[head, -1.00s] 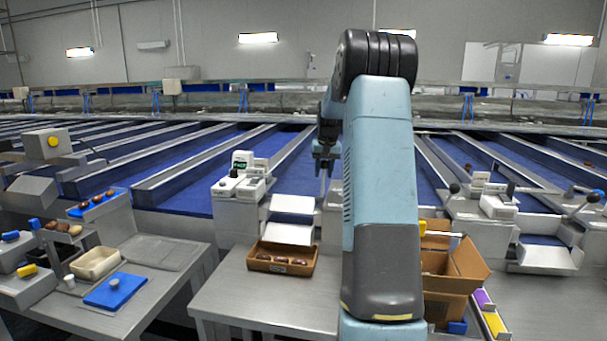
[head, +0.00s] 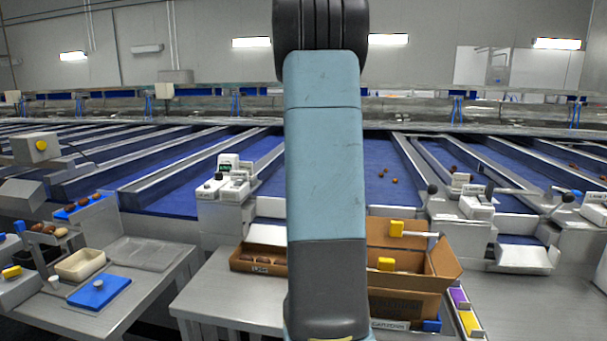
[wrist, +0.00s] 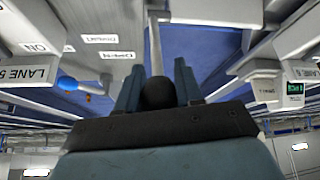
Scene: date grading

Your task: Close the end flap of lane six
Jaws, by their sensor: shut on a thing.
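My gripper (wrist: 156,92) is in the wrist view, its two dark fingers closed on either side of a round black lever knob (wrist: 158,93). A thin pale rod (wrist: 155,48) runs up the picture from near the knob. A wide light grey panel (wrist: 215,10) lies beyond; I cannot tell whether it is the lane six flap. A housing (wrist: 30,60) reading LANE 5 is at left, and another lane-labelled housing (wrist: 290,80), its number unclear, is at right. In the head view my arm hides my gripper and the lever; a pale chute edge (head: 268,208) shows beside it.
Another black-knobbed lever (head: 568,197) stands at right. Dates lie on the blue belt (head: 375,155) behind.

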